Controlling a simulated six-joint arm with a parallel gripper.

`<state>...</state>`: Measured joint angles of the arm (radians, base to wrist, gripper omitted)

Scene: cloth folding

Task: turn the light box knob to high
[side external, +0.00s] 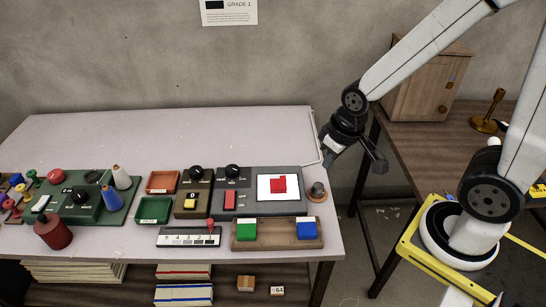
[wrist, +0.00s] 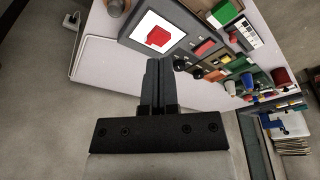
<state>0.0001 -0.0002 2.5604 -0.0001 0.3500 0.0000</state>
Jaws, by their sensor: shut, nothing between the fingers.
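The light box (side external: 262,205) is a dark grey panel on the right part of the table, with a lit white screen bearing a red shape. Its black round knob (side external: 232,171) sits at the upper left of the panel, above a red switch (side external: 230,200). The knob's pointer setting is too small to read. In the wrist view the light box (wrist: 185,42) lies beyond my fingers and the knob (wrist: 180,65) shows just right of them. My gripper (side external: 378,164) is beyond the table's right edge, apart from the box. In the wrist view its fingers (wrist: 157,62) are together and empty.
Another panel with a black knob (side external: 196,173) stands left of the light box. A wooden tray (side external: 275,243) with green and blue blocks lies in front. A round grey-topped knob (side external: 318,189) sits right of the box. The table's back strip is clear.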

